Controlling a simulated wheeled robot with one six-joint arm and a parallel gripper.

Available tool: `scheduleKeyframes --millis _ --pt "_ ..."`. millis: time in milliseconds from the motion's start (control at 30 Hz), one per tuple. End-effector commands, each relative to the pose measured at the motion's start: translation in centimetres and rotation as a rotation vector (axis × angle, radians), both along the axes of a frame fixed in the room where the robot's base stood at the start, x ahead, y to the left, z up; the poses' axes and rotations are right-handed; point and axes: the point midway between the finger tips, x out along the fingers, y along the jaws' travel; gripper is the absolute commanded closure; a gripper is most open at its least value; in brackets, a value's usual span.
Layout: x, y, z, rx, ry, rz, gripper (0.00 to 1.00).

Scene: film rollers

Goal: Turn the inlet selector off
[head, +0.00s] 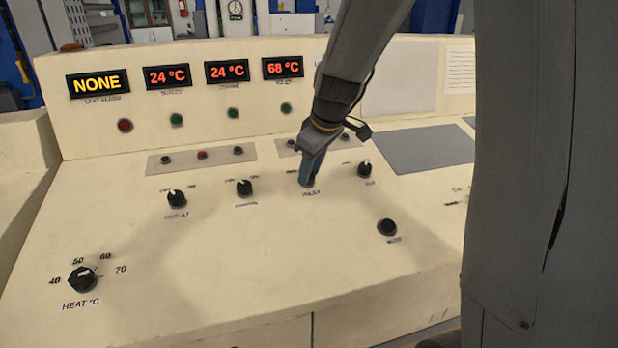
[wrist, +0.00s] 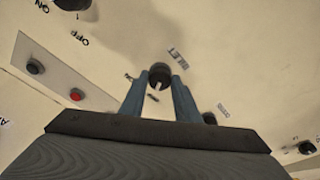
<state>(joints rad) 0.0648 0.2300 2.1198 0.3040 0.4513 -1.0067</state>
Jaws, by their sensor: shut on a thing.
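The inlet selector (wrist: 160,72) is a small black knob with a white pointer line. In the wrist view it sits between the two blue fingers of my gripper (wrist: 159,92), which is shut on it. Its pointer is toward the bottom of that view. A label ending in "LET" is printed beside it, and small position marks lie around it, too blurred to read. In the head view my gripper (head: 308,180) reaches down to the sloping panel and hides the knob.
Other black knobs stand close by on the sloping panel (head: 230,250), to the left (head: 244,188) and right (head: 365,169). A black round control (head: 387,228) is nearer the front. The upright panel carries lit displays, the leftmost reading NONE (head: 97,84).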

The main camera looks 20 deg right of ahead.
Motion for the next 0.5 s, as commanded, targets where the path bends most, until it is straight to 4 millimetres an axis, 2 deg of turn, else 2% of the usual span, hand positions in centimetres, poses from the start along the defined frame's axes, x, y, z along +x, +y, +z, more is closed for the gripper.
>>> scheduleKeyframes --millis 500 --pt "-0.07 -0.11 -0.08 -0.021 0.003 0.084 0.93"
